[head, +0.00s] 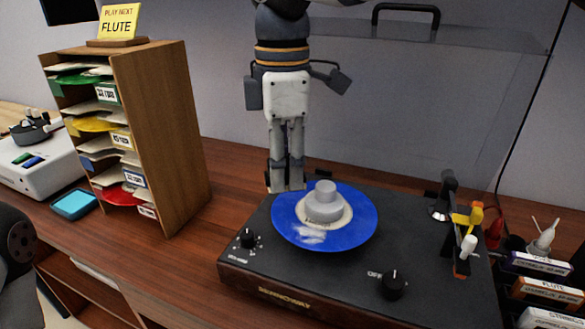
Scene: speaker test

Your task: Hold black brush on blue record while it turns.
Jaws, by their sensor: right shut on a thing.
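The blue record (360,222) lies flat on the platter of a black turntable (345,285). A grey stepped puck sits on its middle, and a whitish patch shows on its near side. My right gripper (287,184) points straight down at the record's far left edge. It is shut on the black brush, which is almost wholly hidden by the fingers. I cannot tell whether the brush touches the record, or whether the record turns.
A wooden rack (170,130) of record sleeves stands at left. The turntable's clear lid (400,110) is raised behind. The tonearm (447,195) and yellow, white and red parts stand at right, beside labelled boxes (540,264). A blue pad (75,204) lies near the rack.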

